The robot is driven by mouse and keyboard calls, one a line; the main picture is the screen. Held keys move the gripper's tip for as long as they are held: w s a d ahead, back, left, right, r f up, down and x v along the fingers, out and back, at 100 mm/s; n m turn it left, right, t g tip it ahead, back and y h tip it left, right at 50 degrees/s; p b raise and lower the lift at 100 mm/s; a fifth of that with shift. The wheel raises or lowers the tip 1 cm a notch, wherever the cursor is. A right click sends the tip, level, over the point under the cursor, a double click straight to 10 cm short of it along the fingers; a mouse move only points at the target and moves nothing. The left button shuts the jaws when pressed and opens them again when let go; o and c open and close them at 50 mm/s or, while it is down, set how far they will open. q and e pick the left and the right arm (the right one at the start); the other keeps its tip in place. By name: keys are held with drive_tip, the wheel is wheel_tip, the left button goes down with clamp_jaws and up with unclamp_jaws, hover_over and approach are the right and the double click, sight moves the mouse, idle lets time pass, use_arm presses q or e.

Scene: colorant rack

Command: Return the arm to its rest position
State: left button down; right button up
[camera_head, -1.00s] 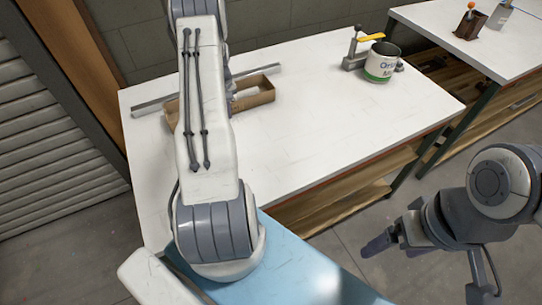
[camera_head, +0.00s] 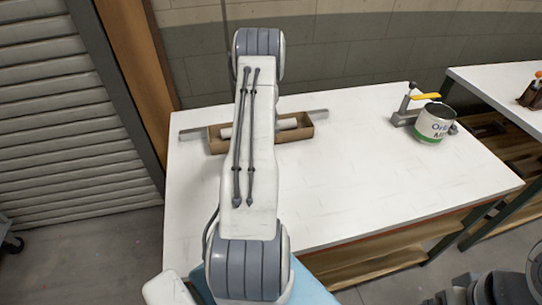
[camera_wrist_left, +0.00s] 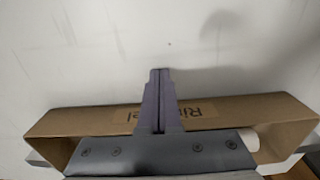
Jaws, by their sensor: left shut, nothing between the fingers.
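My left arm reaches across the middle of the head view and hides its own gripper there. In the left wrist view my left gripper (camera_wrist_left: 160,100) is shut and empty, its fingers together. The fingers stand in front of an open cardboard box (camera_wrist_left: 80,122) with printed letters partly hidden by them. The same box (camera_head: 217,145) lies at the back of the white table (camera_head: 370,180), with a white cylinder (camera_head: 287,125) in it. Only part of my right arm shows at the bottom right; its fingertips are out of frame.
A grey metal bar (camera_head: 320,114) lies behind the box. A can with a green band (camera_head: 432,124) stands at the right, beside a clamp-like device with a yellow lever (camera_head: 425,96). A second table (camera_head: 500,85) is at the right. The table's middle is clear.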

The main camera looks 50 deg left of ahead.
use_arm(q)
wheel_tip(320, 180, up, 10)
drive_tip(key=b, duration=0.1)
drive_tip(key=shift+s+b, duration=0.15)
drive_tip(key=shift+b, duration=0.2)
drive_tip(key=shift+d, duration=0.1)
drive_tip(key=w+d+r+m, duration=0.2)
drive_tip(key=w+d+r, duration=0.1)
drive_tip(key=d, duration=0.6)
drive_tip(key=w+d+r+m, duration=0.3)
drive_tip(key=d, duration=0.5)
drive_tip(key=s+d+r+m, duration=0.1)
drive_tip(key=d+r+m, duration=0.1)
drive_tip(key=d, duration=0.6)
drive_tip(key=s+d+r+m, duration=0.1)
drive_tip(key=s+d+m, duration=0.1)
drive_tip(key=d, duration=0.6)
drive_tip(key=s+d+m, duration=0.5)
drive_tip(key=s+d, duration=0.3)
drive_tip(key=s, duration=0.3)
drive_tip(key=s+d+r+m+h, duration=0.1)
drive_tip(key=s+d+m, duration=0.5)
drive_tip(key=s+d, duration=0.3)
drive_tip(key=s, duration=0.2)
drive_tip(key=shift+s+d+r, duration=0.15)
drive_tip(key=shift+s+r, duration=0.15)
